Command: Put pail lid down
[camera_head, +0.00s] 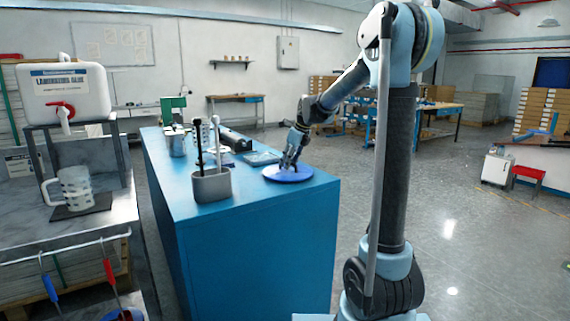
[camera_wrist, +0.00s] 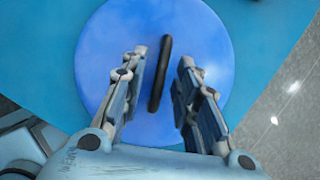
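The pail lid (camera_head: 279,174) is a round blue disc lying on the blue bench top (camera_head: 262,186), near its right end. In the wrist view the lid (camera_wrist: 205,35) fills the middle and has a dark bar handle (camera_wrist: 160,73) across its centre. My gripper (camera_head: 289,163) is over the lid in the head view. In the wrist view my gripper (camera_wrist: 162,62) is open, with one finger on each side of the handle and visible gaps between them. The handle is not gripped.
A grey holder (camera_head: 211,186) with upright tools stands left of the lid on the bench. A metal pail (camera_head: 176,143) and other items stand farther back. Open floor lies right of the bench.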

